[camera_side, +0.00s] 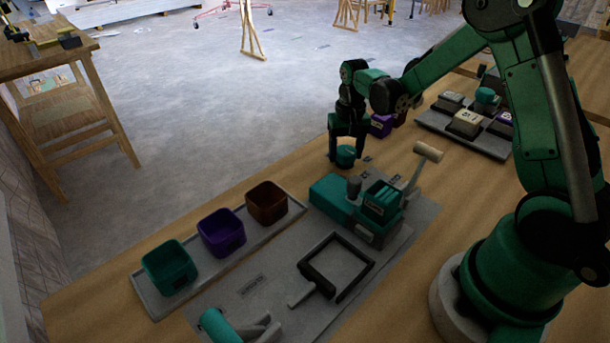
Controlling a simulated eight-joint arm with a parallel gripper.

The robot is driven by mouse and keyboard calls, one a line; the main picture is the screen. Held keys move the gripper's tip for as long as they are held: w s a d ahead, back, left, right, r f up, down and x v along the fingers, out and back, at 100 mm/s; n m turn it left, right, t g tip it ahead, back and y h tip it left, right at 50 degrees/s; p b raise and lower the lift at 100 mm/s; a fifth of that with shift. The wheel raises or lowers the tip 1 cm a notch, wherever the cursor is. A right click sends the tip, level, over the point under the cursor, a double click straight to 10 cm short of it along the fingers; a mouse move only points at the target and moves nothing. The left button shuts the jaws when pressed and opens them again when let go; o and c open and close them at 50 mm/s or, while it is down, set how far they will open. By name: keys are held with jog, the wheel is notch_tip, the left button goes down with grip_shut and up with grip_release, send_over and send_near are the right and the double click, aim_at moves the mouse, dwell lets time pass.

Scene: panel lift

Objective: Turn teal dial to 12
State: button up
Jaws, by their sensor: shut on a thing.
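My gripper (347,146) points down at the far edge of the grey panel, near the middle of the view. A small label lies on the panel just right of the dial.
A teal box with a dark knob and a pale-topped lever (428,152) stands close in front of the dial. Teal (168,267), purple (221,232) and brown bins (267,202) sit on a tray at left. A button panel (463,132) is at right.

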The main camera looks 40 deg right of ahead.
aim_at(345, 150)
dwell(0.3)
jog(key=o, duration=1.3)
jog(key=shift+c, duration=0.2)
jog(key=shift+r, duration=2.85)
jog(key=shift+a+r, duration=0.15)
jog(key=shift+r, duration=0.05)
jog(key=s+a+r+n+t, duration=0.6)
jog(key=s+a+t, duration=0.1)
jog(key=a, duration=0.4)
jog(key=shift+s+a+r+n, duration=0.15)
jog(key=shift+s+r+n, duration=0.25)
jog(key=shift+s, duration=0.3)
